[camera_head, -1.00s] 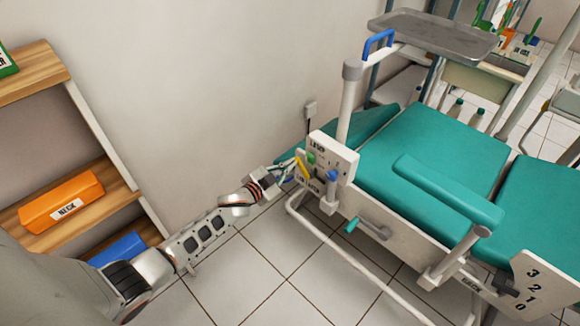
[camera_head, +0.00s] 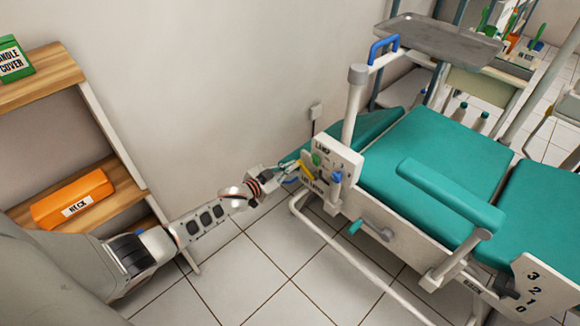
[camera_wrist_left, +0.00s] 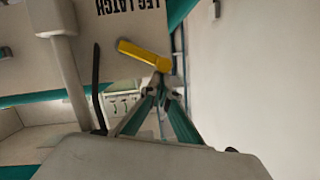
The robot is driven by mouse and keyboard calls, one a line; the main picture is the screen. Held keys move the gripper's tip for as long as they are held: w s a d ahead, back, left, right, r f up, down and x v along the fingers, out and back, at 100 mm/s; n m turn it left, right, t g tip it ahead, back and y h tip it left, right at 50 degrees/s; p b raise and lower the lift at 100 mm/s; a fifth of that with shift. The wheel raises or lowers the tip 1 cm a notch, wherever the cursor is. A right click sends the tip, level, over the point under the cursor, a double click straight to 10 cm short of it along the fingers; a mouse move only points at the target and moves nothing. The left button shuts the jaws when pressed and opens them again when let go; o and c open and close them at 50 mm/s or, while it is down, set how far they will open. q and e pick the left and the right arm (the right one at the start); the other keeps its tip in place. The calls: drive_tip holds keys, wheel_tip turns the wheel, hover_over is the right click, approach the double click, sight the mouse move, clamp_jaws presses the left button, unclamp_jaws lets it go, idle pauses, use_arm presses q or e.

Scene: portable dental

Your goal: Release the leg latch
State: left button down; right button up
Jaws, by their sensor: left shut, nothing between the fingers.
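The leg latch is a yellow lever (camera_head: 307,168) on the white side panel (camera_head: 340,160) of the dental chair. In the left wrist view the yellow lever (camera_wrist_left: 140,54) lies slantwise beside the upside-down "LEG LATCH" lettering (camera_wrist_left: 118,5). My left gripper (camera_head: 289,170) is at the panel's left edge, close to the lever. In the left wrist view its fingers (camera_wrist_left: 164,82) are shut and empty, with their tips at the lever's right end. I cannot tell whether they touch it. My right gripper is not in view.
A green knob (camera_head: 317,159) and a blue handle (camera_head: 336,178) sit near the lever. A teal-gripped crank (camera_head: 355,227) is below. A shelf with an orange box (camera_head: 73,198) stands left. Tiled floor is open below my left arm.

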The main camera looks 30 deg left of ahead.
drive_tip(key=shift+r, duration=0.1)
use_arm(q)
wheel_tip(320, 180, up, 6)
drive_tip(key=d+p, duration=0.1)
drive_tip(key=p, duration=0.3)
drive_tip(key=f+p+v, duration=0.2)
drive_tip(key=v, duration=0.8)
drive_tip(key=shift+s+d+f+p, duration=0.2)
drive_tip(key=shift+s+d+p, duration=0.05)
drive_tip(key=shift+p, duration=0.05)
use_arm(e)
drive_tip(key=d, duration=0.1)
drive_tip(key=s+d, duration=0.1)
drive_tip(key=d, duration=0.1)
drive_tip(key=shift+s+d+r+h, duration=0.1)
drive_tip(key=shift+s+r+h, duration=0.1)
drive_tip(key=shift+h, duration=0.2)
